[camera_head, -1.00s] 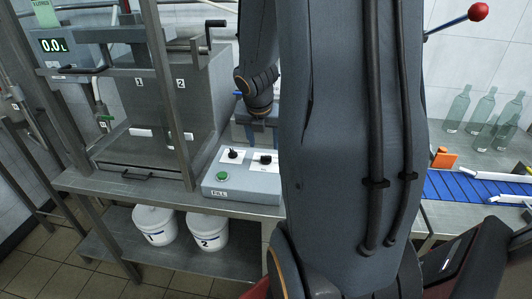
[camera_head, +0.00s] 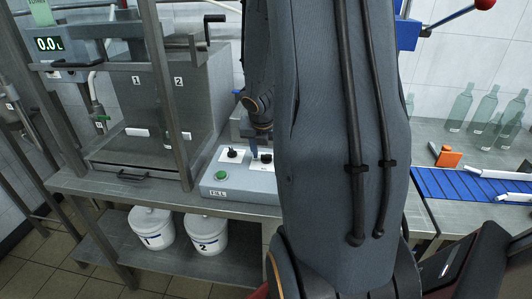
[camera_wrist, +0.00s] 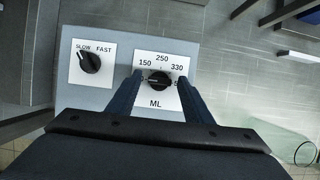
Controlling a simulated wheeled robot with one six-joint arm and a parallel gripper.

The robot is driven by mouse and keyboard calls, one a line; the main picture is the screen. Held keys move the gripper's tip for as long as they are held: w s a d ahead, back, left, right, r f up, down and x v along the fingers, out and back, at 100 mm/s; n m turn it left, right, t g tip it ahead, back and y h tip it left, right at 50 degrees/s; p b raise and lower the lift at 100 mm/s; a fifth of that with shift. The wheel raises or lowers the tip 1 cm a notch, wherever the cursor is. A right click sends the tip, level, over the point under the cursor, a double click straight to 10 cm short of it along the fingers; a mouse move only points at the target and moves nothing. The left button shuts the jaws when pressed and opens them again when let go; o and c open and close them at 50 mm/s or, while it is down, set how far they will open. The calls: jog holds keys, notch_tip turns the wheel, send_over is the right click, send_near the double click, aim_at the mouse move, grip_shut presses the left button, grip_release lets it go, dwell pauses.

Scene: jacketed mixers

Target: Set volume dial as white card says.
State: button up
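The volume dial is a black knob (camera_wrist: 158,80) on a white plate marked 150, 250, 330 and ML in the wrist view. A further mark at its right is mostly hidden by a finger. In the head view the dial (camera_head: 266,158) sits on the right of the grey FILL box (camera_head: 240,184). My gripper (camera_wrist: 160,77) is open, with one dark blue finger on each side of the knob and a gap showing at both sides. Its finger also shows in the head view (camera_head: 254,146). I cannot make out a readable white card.
A SLOW–FAST knob (camera_wrist: 90,63) is left of the dial. A green button (camera_head: 221,175) is on the box front. A steel mixer guard post (camera_head: 168,95) stands close at left. A blue conveyor (camera_head: 455,186), an orange block (camera_head: 448,157) and clear bottles (camera_head: 485,108) are at right.

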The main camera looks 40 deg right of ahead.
jog(key=c, duration=0.9)
